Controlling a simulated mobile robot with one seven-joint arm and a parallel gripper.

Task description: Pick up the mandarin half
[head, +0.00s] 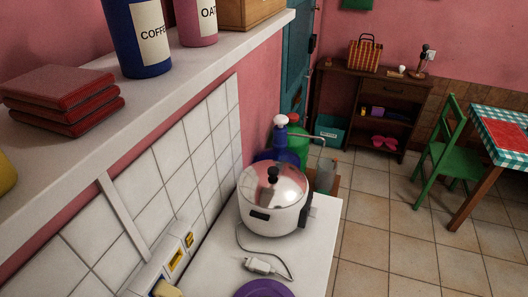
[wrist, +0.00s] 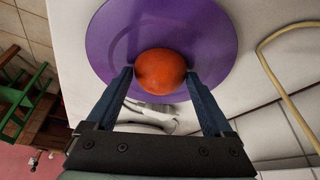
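The mandarin half (wrist: 161,71) is a rounded orange piece on a purple plate (wrist: 215,38) in the wrist view. My gripper (wrist: 160,72) has its two blue fingers spread wide, one at each side of the mandarin half. The fingertips are very close to its sides; whether they touch it I cannot tell. In the head view only the far rim of the purple plate (head: 262,287) shows at the bottom edge. The mandarin half and my gripper are out of that view.
A white rice cooker (head: 273,200) with a steel lid stands behind the plate on the white counter (head: 325,216). Its cable and plug (head: 259,266) lie between them. A tiled wall (head: 160,167) and shelf (head: 135,120) bound the left.

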